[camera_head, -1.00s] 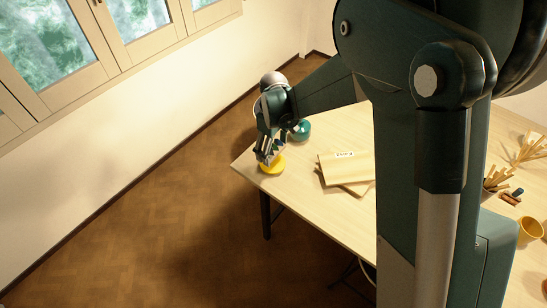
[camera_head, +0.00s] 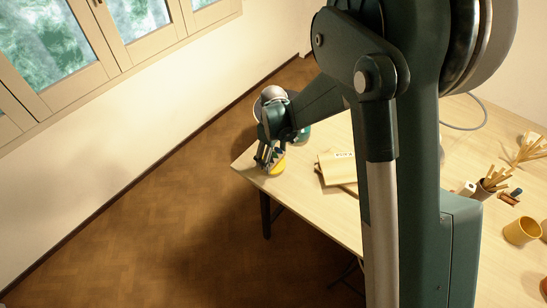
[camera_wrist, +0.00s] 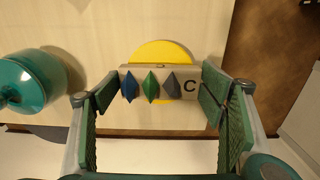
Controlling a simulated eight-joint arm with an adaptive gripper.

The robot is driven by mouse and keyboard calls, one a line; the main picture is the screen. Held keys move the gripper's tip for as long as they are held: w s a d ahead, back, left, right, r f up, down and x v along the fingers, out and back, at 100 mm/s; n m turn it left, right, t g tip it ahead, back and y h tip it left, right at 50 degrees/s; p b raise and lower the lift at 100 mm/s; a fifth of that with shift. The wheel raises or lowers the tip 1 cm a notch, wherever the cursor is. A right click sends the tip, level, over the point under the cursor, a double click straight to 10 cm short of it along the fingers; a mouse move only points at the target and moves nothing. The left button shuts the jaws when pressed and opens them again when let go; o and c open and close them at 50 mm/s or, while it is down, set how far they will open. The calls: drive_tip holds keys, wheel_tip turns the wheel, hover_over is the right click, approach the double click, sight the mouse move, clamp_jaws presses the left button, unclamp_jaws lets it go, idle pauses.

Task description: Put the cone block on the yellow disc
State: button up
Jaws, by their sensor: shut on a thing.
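The cone block is a pale block (camera_wrist: 160,85) with blue, green and grey pointed shapes and a letter C on its face. In the wrist view it is between the fingertips of my gripper (camera_wrist: 161,92), which is shut on it. The yellow disc (camera_wrist: 160,50) shows behind and partly under the block, its near part hidden. In the head view my gripper (camera_head: 266,165) is at the table's left corner, right at the disc (camera_head: 279,170). I cannot tell whether the block touches the disc.
A teal lidded jar (camera_wrist: 35,80) stands left of the gripper in the wrist view. Stacked boards (camera_head: 336,166) lie to the right of the disc in the head view. A yellow cup (camera_head: 521,231) and a pot of sticks (camera_head: 484,189) are farther right. The table edge is close.

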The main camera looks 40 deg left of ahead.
drive_tip(key=shift+f, duration=0.4)
drive_tip(key=shift+f, duration=0.15)
drive_tip(key=o, duration=0.9)
drive_tip(key=shift+r+b, duration=0.6)
drive_tip(key=shift+r, duration=5.6)
drive_tip(key=shift+d, duration=0.1)
